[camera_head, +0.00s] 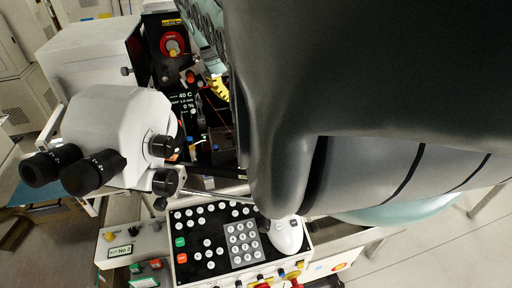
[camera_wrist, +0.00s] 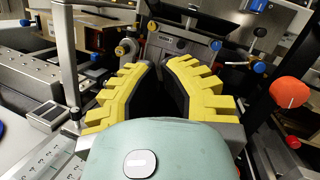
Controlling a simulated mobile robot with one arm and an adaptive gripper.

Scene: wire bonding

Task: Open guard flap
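My gripper (camera_wrist: 163,68) has yellow, stepped fingers and is in the lower middle of the wrist view. The fingers stand apart with a dark gap between them, and I see nothing held. A grey metal plate (camera_wrist: 176,46) with a small dark label lies just beyond the fingertips; I cannot tell whether it is the guard flap. In the head view only a bit of a yellow finger (camera_head: 219,89) shows beside the bonding machine (camera_head: 188,104). My dark arm hides the rest of the gripper and the machine's right side there.
A white microscope head (camera_head: 118,125) with black eyepieces stands left of the work area. A keypad panel (camera_head: 212,236) and a white mouse-like controller (camera_head: 284,236) lie in front. An orange knob (camera_wrist: 290,92) is close on the gripper's right, a metal post (camera_wrist: 66,50) on its left.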

